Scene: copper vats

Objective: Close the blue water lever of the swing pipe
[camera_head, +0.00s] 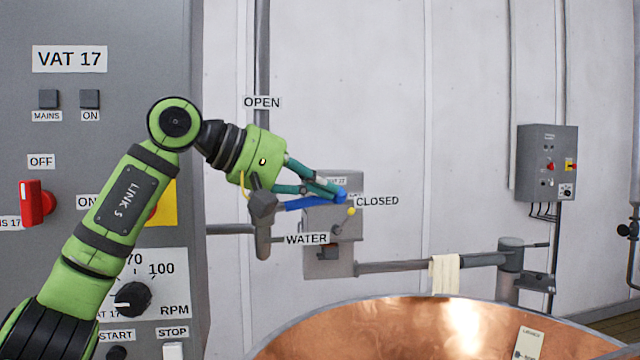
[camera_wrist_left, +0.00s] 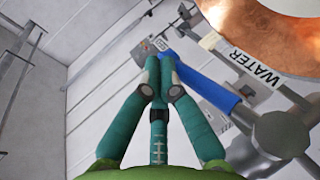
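The blue water lever (camera_head: 308,203) runs nearly level to the right from the grey valve body (camera_head: 263,208) on the swing pipe. Its free end is just left of the CLOSED sign (camera_head: 377,201); the OPEN sign (camera_head: 262,102) is higher up, above the valve. My left gripper (camera_head: 334,191) comes from the upper left with its fingertips at the lever's free end. In the left wrist view the fingertips (camera_wrist_left: 160,64) are together, and the lever (camera_wrist_left: 207,84) passes against or just behind them. I see no lever between the fingers. My right gripper is out of view.
A grey box (camera_head: 328,255) stands behind the lever, and the WATER sign (camera_head: 306,239) is below it. The pipe (camera_head: 400,265) carries a cloth (camera_head: 445,275) above the copper vat (camera_head: 400,325). The VAT 17 panel (camera_head: 120,20) fills the left.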

